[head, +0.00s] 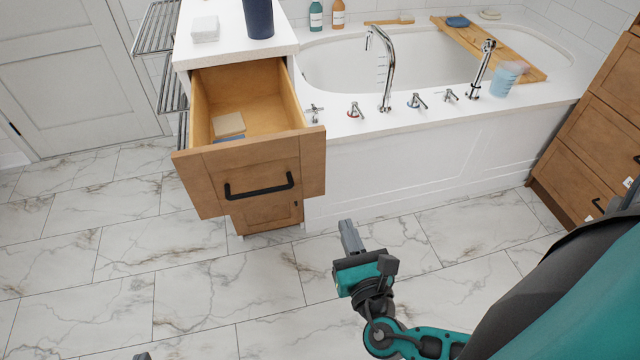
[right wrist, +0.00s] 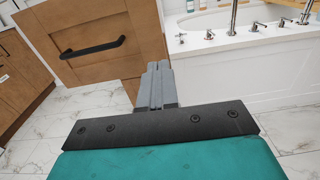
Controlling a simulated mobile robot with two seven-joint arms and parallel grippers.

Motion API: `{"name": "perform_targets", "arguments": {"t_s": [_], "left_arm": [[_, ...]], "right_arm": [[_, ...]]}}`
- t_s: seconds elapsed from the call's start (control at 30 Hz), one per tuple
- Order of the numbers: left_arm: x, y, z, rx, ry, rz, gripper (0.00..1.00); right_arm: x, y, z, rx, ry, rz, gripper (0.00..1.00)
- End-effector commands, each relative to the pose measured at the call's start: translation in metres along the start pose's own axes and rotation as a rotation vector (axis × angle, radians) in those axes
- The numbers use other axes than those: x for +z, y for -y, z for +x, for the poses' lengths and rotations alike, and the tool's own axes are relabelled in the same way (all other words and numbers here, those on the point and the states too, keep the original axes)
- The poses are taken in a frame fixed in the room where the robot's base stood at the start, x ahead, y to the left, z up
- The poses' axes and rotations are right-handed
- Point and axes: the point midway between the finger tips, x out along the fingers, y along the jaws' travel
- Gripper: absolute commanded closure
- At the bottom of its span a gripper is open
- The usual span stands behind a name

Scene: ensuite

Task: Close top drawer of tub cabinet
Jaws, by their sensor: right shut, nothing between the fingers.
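The wooden top drawer (head: 255,165) of the tub cabinet (head: 268,216) is pulled far out in the head view, with a black bar handle (head: 259,187) on its front. A tan item (head: 228,124) and a blue item lie inside it. My right gripper (head: 349,232) is shut and empty, in front of the drawer and to the right of its handle, apart from it. In the right wrist view the drawer front (right wrist: 92,40) is ahead at the upper left, and the closed fingers (right wrist: 157,88) are near its lower right edge. At most a small dark tip shows at the bottom edge of the head view, too little to identify.
A white bathtub (head: 420,60) with chrome taps stands right of the cabinet. A metal rack (head: 158,30) is at its left. Another wooden cabinet (head: 590,140) stands at the right. The marble floor (head: 130,250) before the drawer is clear.

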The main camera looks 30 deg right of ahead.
Motion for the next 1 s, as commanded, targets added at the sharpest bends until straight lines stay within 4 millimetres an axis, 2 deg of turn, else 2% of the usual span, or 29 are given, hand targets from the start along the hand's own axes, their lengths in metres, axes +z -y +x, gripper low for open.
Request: {"name": "perform_targets", "arguments": {"t_s": [0.13, 0.23, 0.5, 0.7, 0.8, 1.0], "left_arm": [[-0.001, -0.001, 0.000, 0.002, -0.002, -0.001, 1.00], [-0.002, -0.001, -0.001, 0.003, -0.003, -0.001, 1.00], [-0.001, -0.002, 0.000, 0.003, -0.003, -0.003, 1.00], [0.000, -0.003, 0.001, 0.003, -0.002, -0.008, 1.00], [0.001, -0.003, 0.001, 0.004, -0.001, -0.009, 1.00], [0.000, -0.003, 0.001, 0.004, -0.002, -0.009, 1.00]], "right_arm": [[0.003, -0.001, 0.009, 0.005, 0.017, -0.022, 1.00], [0.003, -0.001, 0.025, 0.005, 0.017, -0.019, 1.00], [0.004, -0.001, 0.083, 0.003, 0.016, -0.016, 1.00], [0.004, -0.001, 0.119, 0.003, 0.014, -0.016, 1.00], [0.003, -0.002, 0.130, 0.004, 0.013, -0.016, 1.00], [0.003, -0.001, 0.140, 0.004, 0.011, -0.015, 1.00]]}}
